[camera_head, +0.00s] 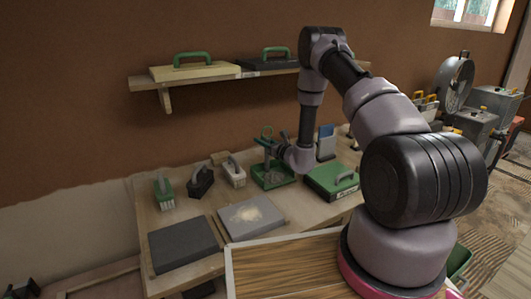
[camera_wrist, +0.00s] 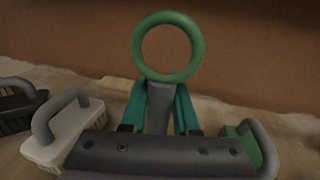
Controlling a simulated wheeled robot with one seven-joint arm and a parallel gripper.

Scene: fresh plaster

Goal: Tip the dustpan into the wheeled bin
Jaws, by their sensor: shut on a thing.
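The green dustpan (camera_head: 272,178) is at the back of the workbench, right of the brushes. Its handle ends in a green ring that points up, and the ring shows large in the wrist view (camera_wrist: 140,47). My gripper (camera_head: 278,148) is at the handle. In the wrist view its two teal fingers (camera_wrist: 160,110) are shut on the grey handle, below the ring. I cannot tell whether the pan touches the bench, nor what it holds. A green container (camera_head: 460,262), perhaps the wheeled bin, shows partly behind my arm at lower right.
The workbench (camera_head: 160,222) bears several brushes (camera_head: 200,180), a dark slab (camera_head: 183,245), a grey slab (camera_head: 250,218) with a pale dusty patch, and a green-topped block (camera_head: 332,180). A wall shelf (camera_head: 215,77) with floats is above. Machines (camera_head: 480,125) stand at right.

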